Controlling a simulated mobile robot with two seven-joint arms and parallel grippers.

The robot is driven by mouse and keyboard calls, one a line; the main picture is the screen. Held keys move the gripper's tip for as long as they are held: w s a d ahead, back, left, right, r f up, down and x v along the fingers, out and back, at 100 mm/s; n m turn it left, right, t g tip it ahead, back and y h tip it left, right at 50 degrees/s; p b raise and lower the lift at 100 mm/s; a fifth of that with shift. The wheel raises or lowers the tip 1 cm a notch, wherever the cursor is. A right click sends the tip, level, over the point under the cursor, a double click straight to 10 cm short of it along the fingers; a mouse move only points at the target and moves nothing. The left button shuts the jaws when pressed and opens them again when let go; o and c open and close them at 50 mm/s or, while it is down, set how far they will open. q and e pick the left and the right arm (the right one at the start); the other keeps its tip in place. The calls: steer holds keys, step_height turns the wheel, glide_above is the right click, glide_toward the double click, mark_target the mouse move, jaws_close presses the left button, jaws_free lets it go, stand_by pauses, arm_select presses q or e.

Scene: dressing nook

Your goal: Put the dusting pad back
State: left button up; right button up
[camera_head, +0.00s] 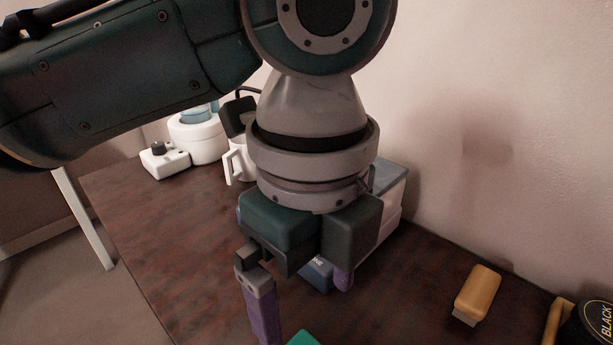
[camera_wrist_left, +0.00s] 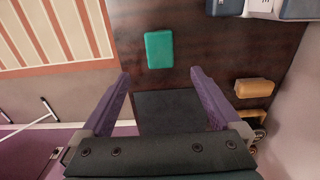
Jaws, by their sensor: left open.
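The dusting pad seems to be the teal-green block (camera_wrist_left: 159,49) lying flat on the dark wood table. In the head view only a corner of it (camera_head: 302,338) shows at the bottom edge. My left gripper (camera_head: 302,296) points down over the table, with its purple fingers spread and nothing between them. In the left wrist view the gripper (camera_wrist_left: 160,75) has its fingertips apart, and the pad shows just beyond them, about midway between. A dark flat rectangle (camera_wrist_left: 170,108) lies between the fingers in that view; I cannot tell what it is. My right gripper is not in view.
A yellow brush-like block (camera_head: 478,290) and a black tin (camera_head: 597,322) lie at the right, near the wall. A white box (camera_head: 392,215) stands behind my gripper. A white mug (camera_head: 238,162) and white appliance (camera_head: 198,137) stand farther back. The table's left side is clear.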

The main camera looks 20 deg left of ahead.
arm_select(q)
steer(key=s+d+f+n+t+h, duration=0.2)
steer(key=s+d+f+n+h, duration=0.15)
steer(key=s+n, duration=0.45)
steer(key=s+a+n+t+y, duration=0.1)
steer(key=s+a+n+y, duration=0.2)
steer(key=a+n, duration=0.9)
steer(key=shift+s+a+f+t, duration=0.3)
steer(key=shift+s+a, duration=0.15)
steer(key=shift+s, duration=0.15)
step_height(320, 180, up, 54)
steer(key=p, duration=5.4)
steer(key=shift+r, duration=0.2)
